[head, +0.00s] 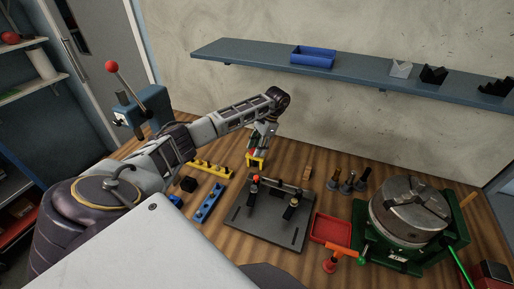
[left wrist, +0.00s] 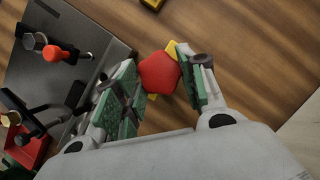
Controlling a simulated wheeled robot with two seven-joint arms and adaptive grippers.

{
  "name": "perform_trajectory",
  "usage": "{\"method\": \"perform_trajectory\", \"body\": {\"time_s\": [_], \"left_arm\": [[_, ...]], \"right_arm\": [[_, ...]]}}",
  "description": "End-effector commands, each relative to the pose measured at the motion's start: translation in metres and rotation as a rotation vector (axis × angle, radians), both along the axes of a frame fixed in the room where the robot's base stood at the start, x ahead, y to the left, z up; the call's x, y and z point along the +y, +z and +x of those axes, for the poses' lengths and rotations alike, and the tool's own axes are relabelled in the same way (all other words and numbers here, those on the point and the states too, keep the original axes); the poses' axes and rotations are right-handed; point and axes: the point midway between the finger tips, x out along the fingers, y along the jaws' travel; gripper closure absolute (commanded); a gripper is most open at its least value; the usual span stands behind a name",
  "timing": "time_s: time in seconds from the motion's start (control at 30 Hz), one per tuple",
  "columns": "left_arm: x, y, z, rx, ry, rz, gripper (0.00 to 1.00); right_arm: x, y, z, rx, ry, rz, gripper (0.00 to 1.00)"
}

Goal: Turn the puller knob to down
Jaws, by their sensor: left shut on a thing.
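My left gripper (head: 262,146) is beyond the dark plate in the head view, with its fingers pointing down. In the left wrist view the left gripper (left wrist: 160,88) is shut on a red faceted knob (left wrist: 158,72). A yellow part shows behind the knob; in the head view a yellow piece (head: 257,161) shows at the fingertips. The fingers hide much of the knob in the head view, and I cannot tell which way it is turned. My right gripper is not in view.
The dark plate (head: 265,236) carries upright clamps and an orange-red ball (left wrist: 52,53). A red tray (head: 331,230) and a green-based chuck (head: 408,208) stand right. A yellow rail (head: 209,170) and blue rail (head: 208,203) lie left.

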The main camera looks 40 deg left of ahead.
Motion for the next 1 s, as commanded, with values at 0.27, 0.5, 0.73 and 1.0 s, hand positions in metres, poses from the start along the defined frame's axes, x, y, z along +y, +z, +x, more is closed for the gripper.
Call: {"method": "perform_trajectory", "body": {"time_s": [0.27,0.5,0.73,1.0], "left_arm": [[0.0004,0.0,-0.0001,0.001,0.005,0.0,0.83],[0.0005,0.0,-0.0001,0.001,0.007,0.001,0.83],[0.0004,-0.0001,-0.0001,0.001,0.007,0.001,0.83],[0.0004,-0.0001,-0.0001,0.001,0.007,0.001,0.83]], "right_arm": [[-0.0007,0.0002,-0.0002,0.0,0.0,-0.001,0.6],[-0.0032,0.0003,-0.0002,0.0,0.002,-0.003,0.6],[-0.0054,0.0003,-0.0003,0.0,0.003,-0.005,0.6],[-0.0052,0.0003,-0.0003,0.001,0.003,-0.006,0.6]]}}
